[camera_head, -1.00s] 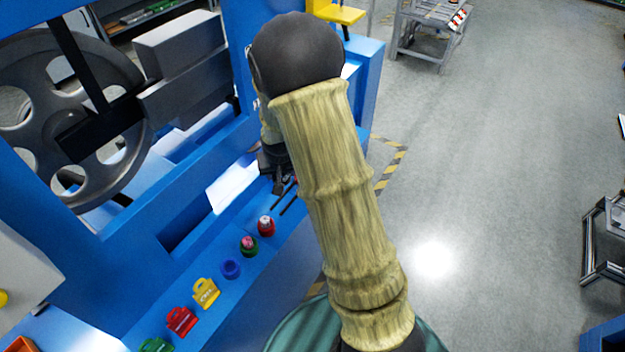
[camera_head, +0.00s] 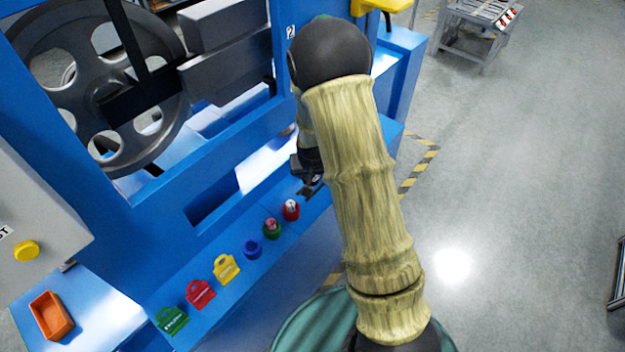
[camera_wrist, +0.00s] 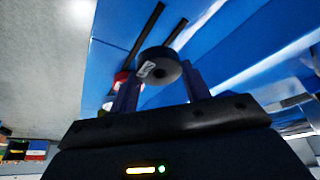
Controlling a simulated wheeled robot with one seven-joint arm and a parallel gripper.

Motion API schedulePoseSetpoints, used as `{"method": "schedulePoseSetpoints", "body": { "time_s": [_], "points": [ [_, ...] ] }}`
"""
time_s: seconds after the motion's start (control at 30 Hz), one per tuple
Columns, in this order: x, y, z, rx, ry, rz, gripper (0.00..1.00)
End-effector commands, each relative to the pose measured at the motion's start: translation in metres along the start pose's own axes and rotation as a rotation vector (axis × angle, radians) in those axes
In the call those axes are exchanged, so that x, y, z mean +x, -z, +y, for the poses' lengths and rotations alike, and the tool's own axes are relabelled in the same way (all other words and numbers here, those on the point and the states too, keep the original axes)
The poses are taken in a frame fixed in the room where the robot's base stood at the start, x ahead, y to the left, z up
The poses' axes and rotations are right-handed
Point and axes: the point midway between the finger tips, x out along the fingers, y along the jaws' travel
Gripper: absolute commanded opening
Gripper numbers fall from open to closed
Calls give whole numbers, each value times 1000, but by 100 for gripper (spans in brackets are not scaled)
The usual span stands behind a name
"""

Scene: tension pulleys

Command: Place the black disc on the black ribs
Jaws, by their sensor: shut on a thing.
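The black disc (camera_wrist: 170,70), with a small central hole and a pale mark on its side, is between the fingers of my gripper (camera_wrist: 160,82) in the wrist view. My gripper is shut on it. The black ribs (camera_wrist: 147,30) are two thin dark parallel bars on the blue surface, beyond the disc in the wrist view. The disc appears apart from them, but its exact height is unclear. In the head view my gripper (camera_head: 311,186) is above the blue ledge, partly hidden by my arm; the disc and ribs are not clear there.
Red (camera_head: 291,210), green (camera_head: 272,229) and blue (camera_head: 253,249) round items stand along the blue ledge (camera_head: 240,288). Yellow (camera_head: 227,269), red (camera_head: 201,295) and green (camera_head: 172,320) lockout tags follow. A large grey pulley (camera_head: 165,120) is behind. An orange bin (camera_head: 50,316) sits at left.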

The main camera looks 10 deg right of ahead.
Motion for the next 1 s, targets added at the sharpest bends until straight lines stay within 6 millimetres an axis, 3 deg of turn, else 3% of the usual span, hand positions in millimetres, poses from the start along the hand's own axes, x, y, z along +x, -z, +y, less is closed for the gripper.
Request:
{"method": "schedulePoseSetpoints", "body": {
  "time_s": [0.23, 0.5, 0.87, 0.9, 1.0],
  "points": [
    [3, -1, 0, 0, 0, 0, 15],
    [34, -14, 0, -1, 0, -2, 15],
    [37, -15, 0, 0, 0, 1, 15],
    [37, -16, 0, 0, 0, 0, 49],
    [36, -15, 0, 0, 0, 0, 69]
  ]
}}
